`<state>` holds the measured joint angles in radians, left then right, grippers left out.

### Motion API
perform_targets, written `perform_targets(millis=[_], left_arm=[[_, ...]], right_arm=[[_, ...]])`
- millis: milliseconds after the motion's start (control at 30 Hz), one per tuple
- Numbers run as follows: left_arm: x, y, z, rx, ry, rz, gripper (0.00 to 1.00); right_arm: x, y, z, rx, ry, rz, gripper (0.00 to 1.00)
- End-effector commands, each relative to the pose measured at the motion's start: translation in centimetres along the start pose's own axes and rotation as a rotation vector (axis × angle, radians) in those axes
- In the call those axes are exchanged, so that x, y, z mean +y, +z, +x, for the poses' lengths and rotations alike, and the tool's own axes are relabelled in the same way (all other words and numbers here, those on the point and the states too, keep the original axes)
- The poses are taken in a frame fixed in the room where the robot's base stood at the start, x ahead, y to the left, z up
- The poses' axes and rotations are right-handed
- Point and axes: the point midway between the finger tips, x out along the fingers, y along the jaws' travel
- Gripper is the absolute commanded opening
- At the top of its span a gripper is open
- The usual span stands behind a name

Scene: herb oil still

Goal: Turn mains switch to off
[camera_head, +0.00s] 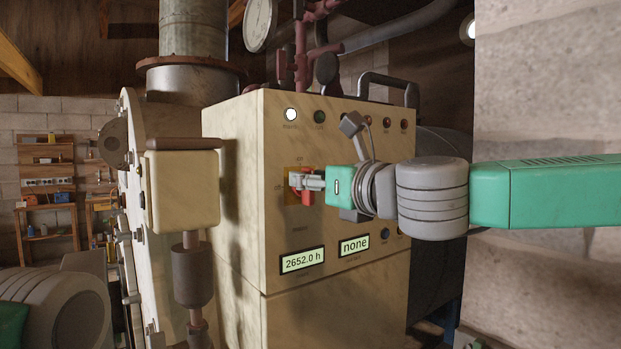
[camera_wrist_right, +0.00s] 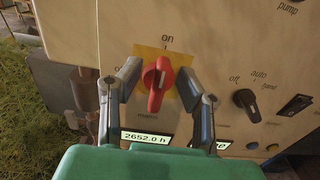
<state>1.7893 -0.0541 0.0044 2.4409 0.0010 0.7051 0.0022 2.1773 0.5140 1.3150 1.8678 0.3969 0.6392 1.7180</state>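The mains switch is a red rotary knob (camera_wrist_right: 159,82) on a yellow plate (camera_wrist_right: 178,57) on the cream panel. Its long grip stands nearly upright, with the pale line at its top end toward the "on" label above. The word "mains" is below. My right gripper (camera_wrist_right: 159,80) is open around the knob, one finger on each side, with gaps showing between fingers and knob. In the head view my right gripper (camera_head: 306,182) is at the panel and partly hides the red knob (camera_head: 306,198). My left gripper is not in view.
A black selector knob (camera_wrist_right: 247,104) and a black rocker switch (camera_wrist_right: 296,105) sit to the right. Displays reading "2652.0 h" (camera_head: 302,260) and "none" (camera_head: 354,245) are below. A cream box on a pipe (camera_head: 182,190) stands left of the cabinet; a block wall (camera_head: 550,80) is at right.

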Motion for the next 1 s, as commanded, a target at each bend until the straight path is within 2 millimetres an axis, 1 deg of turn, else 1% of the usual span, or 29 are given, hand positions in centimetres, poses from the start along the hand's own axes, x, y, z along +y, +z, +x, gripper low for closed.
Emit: perform_targets(millis=[33,67,100,133,567,767,1000], left_arm=[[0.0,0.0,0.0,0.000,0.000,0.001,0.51],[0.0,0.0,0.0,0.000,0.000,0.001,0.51],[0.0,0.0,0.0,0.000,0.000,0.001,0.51],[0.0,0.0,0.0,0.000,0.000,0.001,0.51],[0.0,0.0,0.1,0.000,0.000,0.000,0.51],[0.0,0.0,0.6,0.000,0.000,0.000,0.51],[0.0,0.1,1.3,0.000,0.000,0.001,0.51]], right_arm=[[0.0,-0.1,0.0,0.001,0.000,0.000,0.32],[0.0,-0.1,0.0,0.001,0.000,0.000,0.25],[0.1,-0.1,0.1,0.001,0.000,0.000,0.11],[0.1,-0.1,0.1,0.001,-0.001,-0.001,0.01],[0.0,0.0,0.2,0.000,-0.004,-0.030,0.00],[0.1,0.1,0.2,-0.002,-0.005,-0.128,0.00],[0.5,0.0,0.2,-0.003,-0.006,-0.330,0.00]])
